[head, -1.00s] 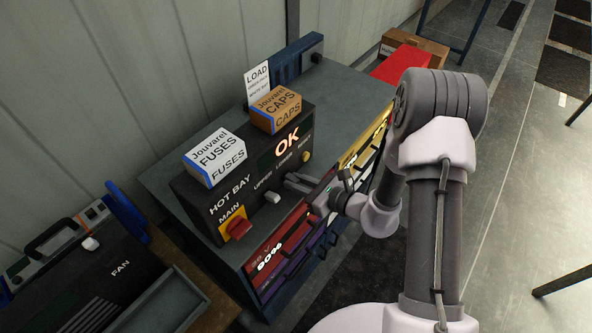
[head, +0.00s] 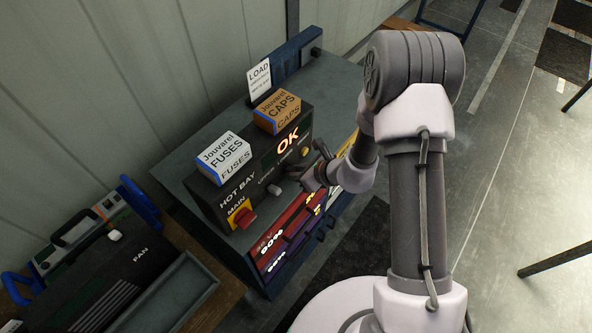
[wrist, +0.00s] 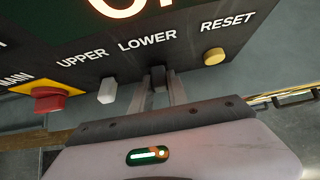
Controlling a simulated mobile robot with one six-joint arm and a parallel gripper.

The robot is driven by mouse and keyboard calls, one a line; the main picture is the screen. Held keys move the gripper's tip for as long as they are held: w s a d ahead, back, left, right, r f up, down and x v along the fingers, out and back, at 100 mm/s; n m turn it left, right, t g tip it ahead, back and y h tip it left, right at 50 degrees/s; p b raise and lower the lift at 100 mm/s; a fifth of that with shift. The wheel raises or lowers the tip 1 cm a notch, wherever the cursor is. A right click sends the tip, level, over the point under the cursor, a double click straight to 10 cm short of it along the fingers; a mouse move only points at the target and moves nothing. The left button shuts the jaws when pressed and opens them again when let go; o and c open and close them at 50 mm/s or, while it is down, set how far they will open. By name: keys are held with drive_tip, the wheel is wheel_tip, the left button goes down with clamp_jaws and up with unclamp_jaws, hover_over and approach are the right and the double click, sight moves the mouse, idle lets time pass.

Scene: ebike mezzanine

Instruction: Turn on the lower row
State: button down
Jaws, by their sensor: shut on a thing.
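The hot bay control box (head: 212,200) stands on a dark bench, with its screen (head: 288,143) reading OK. In the wrist view, the dark LOWER switch (wrist: 158,77) sits between the two fingertips of my gripper (wrist: 157,92), which is shut on it. My gripper (head: 300,174) also shows in the head view at the box front, where it hides that switch. The pale UPPER switch (wrist: 108,91) is just left of the fingers, untouched. Below the box are red fronts (head: 283,232) reading 90% and purple fronts (head: 277,265) under them.
The red MAIN switch (wrist: 47,99) on its yellow plate is at the left, and the yellow RESET button (wrist: 214,56) at the right. A fuses box (head: 222,158) and a caps box (head: 277,110) sit on top. A FAN unit (head: 120,265) stands at left.

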drive_tip(key=c, duration=1.3)
unclamp_jaws()
drive_tip(key=p+v, duration=0.1)
drive_tip(key=v, duration=1.6)
drive_tip(key=shift+d+r, duration=0.1)
drive_tip(key=shift+d, duration=0.05)
